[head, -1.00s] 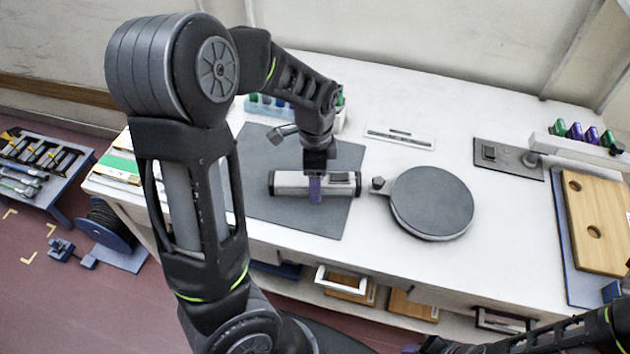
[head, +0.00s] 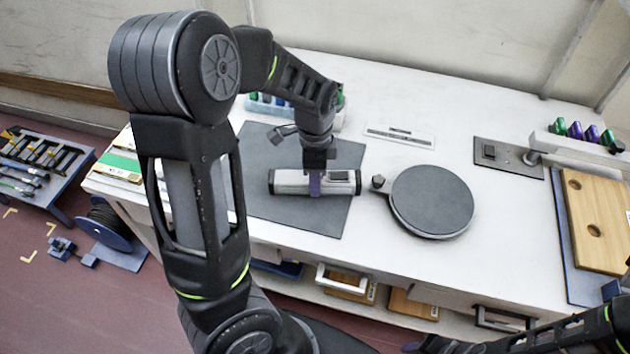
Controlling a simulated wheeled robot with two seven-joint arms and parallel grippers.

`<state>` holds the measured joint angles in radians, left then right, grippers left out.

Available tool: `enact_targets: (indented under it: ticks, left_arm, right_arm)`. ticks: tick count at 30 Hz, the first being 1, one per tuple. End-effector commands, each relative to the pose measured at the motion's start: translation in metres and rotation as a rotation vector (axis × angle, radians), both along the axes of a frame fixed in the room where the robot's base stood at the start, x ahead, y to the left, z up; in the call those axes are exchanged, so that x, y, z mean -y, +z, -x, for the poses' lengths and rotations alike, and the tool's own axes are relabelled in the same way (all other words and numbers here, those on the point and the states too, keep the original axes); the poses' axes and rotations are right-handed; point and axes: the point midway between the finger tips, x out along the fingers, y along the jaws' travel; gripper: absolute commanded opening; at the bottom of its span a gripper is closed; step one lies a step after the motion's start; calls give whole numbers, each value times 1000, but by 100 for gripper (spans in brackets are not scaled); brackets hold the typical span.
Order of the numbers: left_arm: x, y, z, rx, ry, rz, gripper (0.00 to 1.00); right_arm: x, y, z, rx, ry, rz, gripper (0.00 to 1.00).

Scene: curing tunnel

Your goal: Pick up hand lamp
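The hand lamp (head: 288,182), a silver-white bar with dark ends and a dark patch on its upper right, lies on the dark grey mat (head: 318,220) on the white bench. My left gripper (head: 315,184) points down over its middle. Its near purple finger lies against the lamp's near side; the far finger is hidden. It looks shut on the lamp, which shows no clear gap above the mat. My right arm enters at the bottom right; its gripper (head: 428,346) is cut off by the lower edge, so its opening cannot be seen.
A round dark plate (head: 432,202) with a knob stands just right of the lamp. A rack of coloured items (head: 268,104) is behind the mat. A wall-side switch plate (head: 508,157) and wooden board (head: 600,220) are at right. Bench space behind the plate is mostly clear.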

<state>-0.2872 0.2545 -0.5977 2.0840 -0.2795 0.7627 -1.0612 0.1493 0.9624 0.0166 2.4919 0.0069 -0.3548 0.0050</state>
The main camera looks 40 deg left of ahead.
Motion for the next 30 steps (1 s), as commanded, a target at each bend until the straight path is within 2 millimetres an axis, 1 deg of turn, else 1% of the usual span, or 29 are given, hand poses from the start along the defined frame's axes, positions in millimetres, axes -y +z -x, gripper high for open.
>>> enact_targets:
  ticks: [1, 2, 12, 14, 26, 30]
  left_arm:
    - [0, 0, 0, 0, 0, 0, 35]
    - [0, 0, 0, 0, 0, 0, 32]
    - [0, 0, 0, -1, 0, 1, 4]
    - [0, 0, 0, -1, 0, 1, 0]
    - [0, 0, 0, 0, 0, 0, 0]
    - [0, 6, -1, 3, 0, 1, 0]
  right_arm:
    - [0, 0, 0, 0, 0, 0, 36]
    - [0, 0, 0, 0, 0, 0, 36]
    - [0, 0, 0, 0, 0, 0, 36]
    - [0, 0, 0, 0, 0, 0, 36]
    - [0, 0, 0, 0, 0, 0, 36]
    - [0, 0, 0, 0, 0, 0, 36]
